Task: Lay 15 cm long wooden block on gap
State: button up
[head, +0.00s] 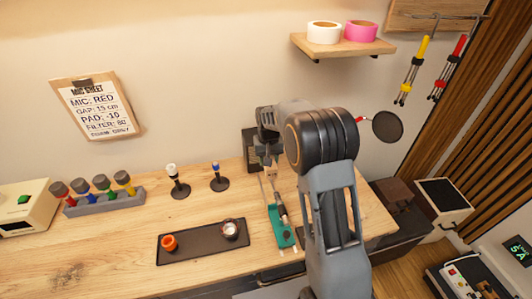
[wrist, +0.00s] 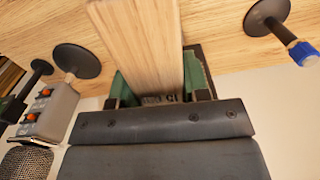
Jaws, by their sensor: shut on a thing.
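A long pale wooden block (wrist: 142,40) is in my gripper (wrist: 157,80) in the wrist view. The green fingers press on both its sides, and it runs up past the frame's top edge. Small dark print shows at its near end, only partly legible. In the head view my arm hides the block and fingers. Two stands on round black bases, one white-topped (head: 175,182) and one blue-topped (head: 218,177), stand apart on the table, left of my wrist. The blue-topped stand (wrist: 275,25) shows at the wrist view's top right. I cannot tell for sure which space is the gap.
A rack (head: 105,200) with several coloured microphones stands on the left. A black tray (head: 200,243) with two small round items lies at the table's front. A teal object (head: 279,227) lies beside my arm. A shelf (head: 340,46) holds tape rolls.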

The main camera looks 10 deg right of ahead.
aim_at(268, 189)
jog(key=shift+f+b, duration=0.5)
jog(key=shift+f, duration=1.2)
jog(key=shift+s+f+b, duration=0.1)
jog(key=shift+f+b, duration=3.35)
jog(key=shift+f, duration=1.95)
jog(key=o, duration=1.1)
